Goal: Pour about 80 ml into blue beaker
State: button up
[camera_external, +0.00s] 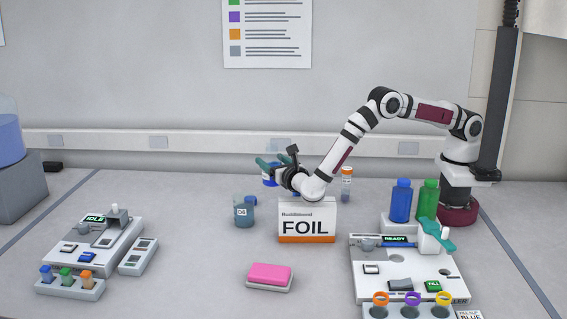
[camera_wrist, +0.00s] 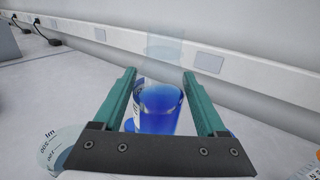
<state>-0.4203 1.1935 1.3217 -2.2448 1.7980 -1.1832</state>
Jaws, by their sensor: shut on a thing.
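My gripper (camera_wrist: 158,95) is shut on a vessel of blue liquid (camera_wrist: 160,112) with a white label; its teal fingers lie on either side of it. In the external view my gripper (camera_external: 271,165) is raised above the bench, left of the foil box, with the blue vessel (camera_external: 269,181) partly hidden behind it. I cannot tell how far the vessel is tilted. A beaker with grey-blue contents (camera_external: 244,213) and a white label stands on the bench below and to the left. A clear beaker with a millilitre scale (camera_wrist: 58,148) shows at lower left in the wrist view.
A foil box (camera_external: 306,222) stands close below my forearm. An orange-capped vial (camera_external: 346,184), a blue bottle (camera_external: 401,201) and a green bottle (camera_external: 428,199) stand to the right. A pink block (camera_external: 269,275) lies in front. Bench devices stand at left (camera_external: 92,240) and right (camera_external: 415,262).

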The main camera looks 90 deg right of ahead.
jog(key=shift+r+m, duration=0.1)
jog(key=shift+m, duration=0.2)
jog(key=shift+s+d+r+m, duration=0.1)
jog(key=shift+s+d+m, duration=0.15)
jog(key=shift+m, duration=0.55)
jog(key=shift+s+d+m, duration=0.1)
jog(key=shift+s+m, duration=0.25)
jog(key=shift+m, duration=0.45)
jog(key=m, duration=0.2)
jog(key=s+m, duration=0.1)
jog(key=m, duration=0.3)
jog(key=shift+s+d+r+m, duration=0.15)
jog(key=shift+d+r+m, duration=0.05)
jog(key=shift+d+m, duration=0.2)
jog(key=shift+a+f+m, duration=0.1)
jog(key=shift+m, duration=0.9)
jog(key=shift+f+m, duration=0.15)
jog(key=shift+m, duration=0.35)
jog(key=shift+w+f+m, duration=0.15)
jog(key=shift+w+m, duration=0.05)
jog(key=shift+m, duration=0.2)
jog(key=shift+s+d+f+m, duration=0.25)
jog(key=shift+s+m, duration=0.1)
jog(key=shift+m, duration=0.45)
